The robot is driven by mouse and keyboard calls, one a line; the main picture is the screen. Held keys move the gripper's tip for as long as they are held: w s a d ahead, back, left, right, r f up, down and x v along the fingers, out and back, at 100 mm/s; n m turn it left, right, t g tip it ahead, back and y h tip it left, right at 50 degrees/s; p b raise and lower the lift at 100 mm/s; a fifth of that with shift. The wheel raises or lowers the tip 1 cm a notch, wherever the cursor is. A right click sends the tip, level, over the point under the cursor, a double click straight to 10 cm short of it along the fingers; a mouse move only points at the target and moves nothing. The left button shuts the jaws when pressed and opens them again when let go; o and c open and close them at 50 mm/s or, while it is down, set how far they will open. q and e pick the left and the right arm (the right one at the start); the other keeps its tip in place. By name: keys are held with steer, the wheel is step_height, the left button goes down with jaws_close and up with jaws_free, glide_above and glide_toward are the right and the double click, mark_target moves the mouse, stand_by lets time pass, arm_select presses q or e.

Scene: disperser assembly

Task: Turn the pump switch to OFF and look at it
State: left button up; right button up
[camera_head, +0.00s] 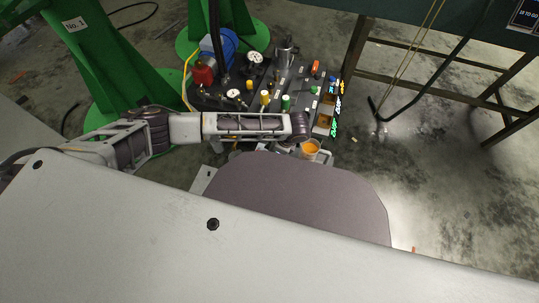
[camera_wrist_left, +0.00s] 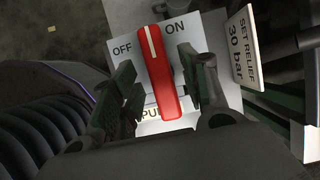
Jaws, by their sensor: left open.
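The pump switch (camera_wrist_left: 163,84) is a red lever with a white line, seen in the left wrist view on a white plate (camera_wrist_left: 201,50). The word OFF is on its left and ON on its right. The white line points between the two words. A label below, partly hidden, begins with "PU". My left gripper (camera_wrist_left: 157,72) is open, with one dark finger on each side of the red lever. I cannot tell whether either finger touches it. In the head view my left arm reaches over the control panel (camera_head: 230,101), and the switch cannot be made out there. My right gripper is not in view.
A "SET RELIEF 30 bar" sign (camera_wrist_left: 242,45) stands close right of the switch plate. The panel carries gauges (camera_head: 255,57), coloured knobs and a red fitting (camera_head: 203,72). A green stand (camera_head: 115,60) is at left, a table frame (camera_head: 440,75) at right.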

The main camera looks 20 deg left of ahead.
arm_select(q)
steer(key=shift+a+f, duration=0.1)
steer(key=shift+f, duration=0.1)
jaws_close()
stand_by(0.3)
